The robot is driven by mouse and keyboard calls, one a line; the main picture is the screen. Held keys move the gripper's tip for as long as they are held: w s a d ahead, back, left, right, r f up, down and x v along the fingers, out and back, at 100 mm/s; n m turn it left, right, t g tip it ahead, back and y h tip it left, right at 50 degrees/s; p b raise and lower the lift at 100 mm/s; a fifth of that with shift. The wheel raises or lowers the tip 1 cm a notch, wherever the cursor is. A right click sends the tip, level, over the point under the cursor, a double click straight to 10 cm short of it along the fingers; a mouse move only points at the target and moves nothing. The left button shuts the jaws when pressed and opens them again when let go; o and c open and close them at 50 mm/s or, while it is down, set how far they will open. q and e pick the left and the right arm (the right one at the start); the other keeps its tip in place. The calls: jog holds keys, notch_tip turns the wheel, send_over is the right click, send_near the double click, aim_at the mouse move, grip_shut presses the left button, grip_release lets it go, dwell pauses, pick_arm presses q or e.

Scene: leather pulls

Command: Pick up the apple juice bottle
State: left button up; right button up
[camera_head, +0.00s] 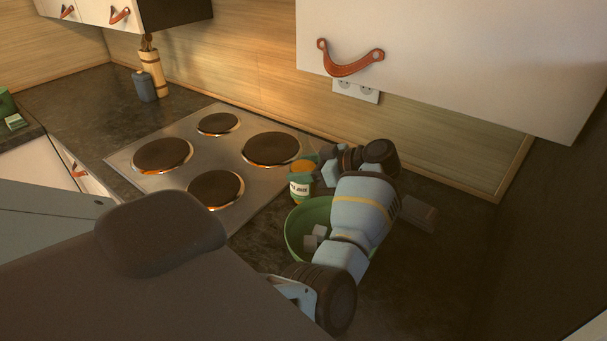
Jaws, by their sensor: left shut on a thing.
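The apple juice bottle (300,188) stands at the right edge of the stove in the head view. It shows a white label with dark lettering, an orange part and some green near its top. My left gripper (311,175) reaches it from the right and is shut on it. The fingers are small and partly hidden, and I cannot tell whether the bottle is clear of the surface. My right gripper is not in view.
A green bowl (293,230) with grey blocky shapes stands in front of the bottle, partly behind my arm. A dark box (418,213) lies to the right. The stove (238,155) is bare. A white wall cabinet (460,60) hangs above.

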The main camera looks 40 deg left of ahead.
aim_at(305, 129)
pick_arm(q)
jog(key=c, duration=0.5)
notch_tip(305, 129, up, 10)
jog(key=shift+r+p, duration=0.1)
jog(key=shift+p, duration=0.35)
jog(key=shift+w, duration=0.1)
